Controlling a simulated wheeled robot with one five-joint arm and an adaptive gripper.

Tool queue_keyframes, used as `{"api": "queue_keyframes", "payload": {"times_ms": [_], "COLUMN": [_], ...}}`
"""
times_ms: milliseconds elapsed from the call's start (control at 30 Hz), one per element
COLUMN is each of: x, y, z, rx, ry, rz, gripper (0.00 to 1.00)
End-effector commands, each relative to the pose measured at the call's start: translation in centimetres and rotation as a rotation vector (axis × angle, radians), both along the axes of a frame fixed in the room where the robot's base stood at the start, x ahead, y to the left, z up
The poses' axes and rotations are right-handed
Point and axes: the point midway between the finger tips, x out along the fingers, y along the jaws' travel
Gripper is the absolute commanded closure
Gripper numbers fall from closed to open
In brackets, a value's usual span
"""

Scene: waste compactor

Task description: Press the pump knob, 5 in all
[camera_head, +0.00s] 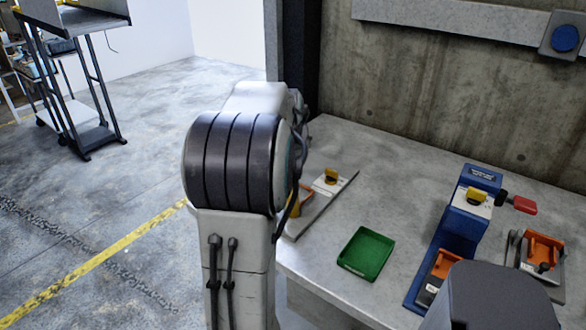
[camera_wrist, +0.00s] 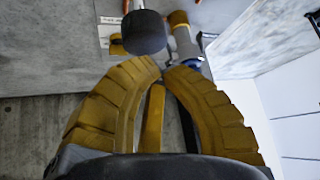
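My gripper (camera_wrist: 161,66) shows in the wrist view as two ribbed yellow fingers curving in until their tips meet or nearly meet. Nothing is visible between the tips. Just beyond them is a dark rounded knob (camera_wrist: 143,32), apart from the fingers as far as I can tell. To its right stands a silver cylinder with a yellow top (camera_wrist: 184,42). I cannot tell for sure which is the pump knob. In the head view, my arm hides the gripper. A yellow knob (camera_head: 331,175) sits on a pale plate at the bench's left, partly behind my arm.
The grey bench (camera_head: 400,185) also holds a green tray (camera_head: 366,253), a blue device (camera_head: 459,222) with a red handle (camera_head: 522,205), and an orange fixture (camera_head: 543,250). A blue wall button (camera_head: 565,38) is at upper right. Floor left of my arm is open.

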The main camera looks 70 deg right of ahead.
Motion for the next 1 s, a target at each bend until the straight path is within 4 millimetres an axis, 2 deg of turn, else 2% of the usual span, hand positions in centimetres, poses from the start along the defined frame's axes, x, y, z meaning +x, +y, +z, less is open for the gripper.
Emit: {"api": "queue_keyframes", "payload": {"times_ms": [267, 800, 1000], "x": [0.0, 0.0, 0.0], "y": [0.0, 0.0, 0.0], "z": [0.5, 4.8, 5.1], "rx": [-0.002, -0.002, -0.001], "ry": [0.000, 0.000, 0.000], "rz": [0.000, 0.000, 0.000], "gripper": [1.00, 1.00, 1.00]}}
